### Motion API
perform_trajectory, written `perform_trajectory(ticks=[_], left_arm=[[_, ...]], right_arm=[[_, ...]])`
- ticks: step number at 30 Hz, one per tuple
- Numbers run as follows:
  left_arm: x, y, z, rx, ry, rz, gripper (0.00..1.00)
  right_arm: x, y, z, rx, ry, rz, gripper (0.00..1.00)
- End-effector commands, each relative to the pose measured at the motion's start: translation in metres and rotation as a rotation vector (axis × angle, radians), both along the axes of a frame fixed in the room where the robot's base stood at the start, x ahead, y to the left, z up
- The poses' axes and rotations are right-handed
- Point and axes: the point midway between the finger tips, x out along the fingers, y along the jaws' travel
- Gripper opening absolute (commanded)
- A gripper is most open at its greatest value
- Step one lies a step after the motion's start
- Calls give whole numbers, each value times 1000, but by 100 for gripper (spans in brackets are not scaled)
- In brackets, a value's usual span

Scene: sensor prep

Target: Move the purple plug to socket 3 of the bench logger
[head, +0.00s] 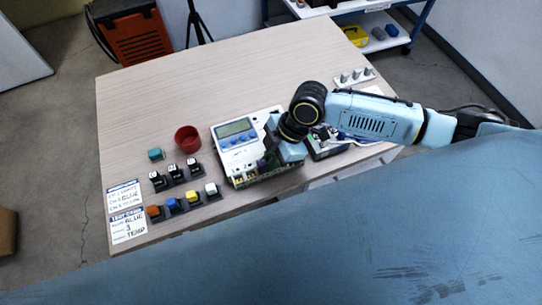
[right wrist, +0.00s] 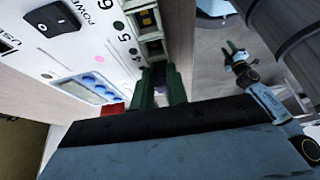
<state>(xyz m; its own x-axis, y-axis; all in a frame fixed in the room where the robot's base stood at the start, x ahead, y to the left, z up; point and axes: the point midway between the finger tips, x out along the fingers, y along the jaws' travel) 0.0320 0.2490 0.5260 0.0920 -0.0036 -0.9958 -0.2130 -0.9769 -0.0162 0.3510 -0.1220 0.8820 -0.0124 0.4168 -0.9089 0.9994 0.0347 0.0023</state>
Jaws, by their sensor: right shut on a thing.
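The white bench logger (head: 222,150) lies on the table with its screen facing up. Its sockets line the near edge; in the right wrist view, numbers 4, 5 and 6 show on the panel (right wrist: 105,35). My right gripper (head: 268,162) is at that edge, shut on the purple plug (head: 262,164). In the right wrist view its dark green fingers (right wrist: 162,88) reach the socket row beside number 4. The plug is mostly hidden between them, so I cannot tell whether it is seated. A distant arm, probably my left, shows with its gripper (right wrist: 234,50), too small to judge.
Left of the logger are a red cup (head: 187,138), a teal block (head: 155,154), several black and coloured blocks (head: 173,205) and two printed cards (head: 128,227). A dark device (head: 325,148) with cables lies right of the gripper. The table's far side (head: 200,85) is clear.

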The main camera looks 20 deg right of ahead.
Motion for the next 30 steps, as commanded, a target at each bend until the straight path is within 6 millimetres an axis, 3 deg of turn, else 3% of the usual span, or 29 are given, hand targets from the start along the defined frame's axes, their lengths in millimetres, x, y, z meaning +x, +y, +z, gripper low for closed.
perform_trajectory(ticks=[8, 9, 14, 20, 22, 30], left_arm=[[0, 0, 1, 0, 0, 0, 36], [0, 0, 1, 0, 0, 0, 36], [0, 0, 1, 0, 0, 0, 36], [0, 0, 1, 0, 0, 0, 36], [0, 0, 1, 0, 0, 0, 36], [0, 0, 1, 0, 0, 0, 36]], right_arm=[[0, 0, -2, -1, 0, 0, 0], [0, 0, -2, -1, 0, 0, 19], [0, 0, -2, -1, 0, 0, 40], [0, 0, -2, -1, 0, 0, 41], [0, 0, -2, -1, 0, 0, 48], [0, 0, -1, -1, 0, 0, 48]])
